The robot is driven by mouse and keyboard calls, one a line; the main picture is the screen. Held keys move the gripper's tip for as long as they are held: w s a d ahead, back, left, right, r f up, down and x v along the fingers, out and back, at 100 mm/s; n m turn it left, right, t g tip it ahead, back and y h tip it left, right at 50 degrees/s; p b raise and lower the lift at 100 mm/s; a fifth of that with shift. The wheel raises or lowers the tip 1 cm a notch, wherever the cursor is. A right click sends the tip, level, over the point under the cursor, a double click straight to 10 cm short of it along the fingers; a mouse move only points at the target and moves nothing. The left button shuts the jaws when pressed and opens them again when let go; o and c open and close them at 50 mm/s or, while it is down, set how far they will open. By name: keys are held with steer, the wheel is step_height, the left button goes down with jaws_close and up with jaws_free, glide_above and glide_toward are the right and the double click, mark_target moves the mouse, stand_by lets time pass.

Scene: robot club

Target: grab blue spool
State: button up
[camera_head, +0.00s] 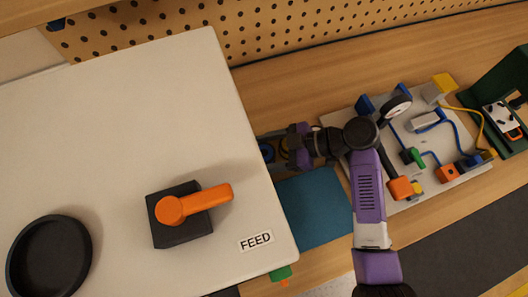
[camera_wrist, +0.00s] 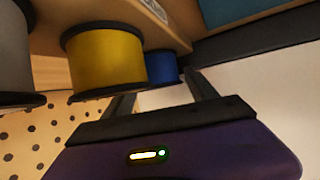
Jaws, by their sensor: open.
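The blue spool (camera_wrist: 163,67) shows in the wrist view, beyond the gap between my fingers and partly hidden by the yellow spool (camera_wrist: 106,58). My gripper (camera_wrist: 163,88) is open with nothing between its fingers, and the blue spool looks apart from them. In the head view my gripper (camera_head: 284,150) points left towards the edge of the large pale FEED box (camera_head: 110,110).
A grey spool (camera_wrist: 14,55) stands beside the yellow one in the wrist view. The FEED box carries an orange lever (camera_head: 195,204) and a black dish (camera_head: 49,257). A board of wired parts (camera_head: 440,180) lies right of my arm. A blue mat (camera_head: 315,208) lies below my gripper.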

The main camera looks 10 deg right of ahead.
steer(key=c, duration=1.3)
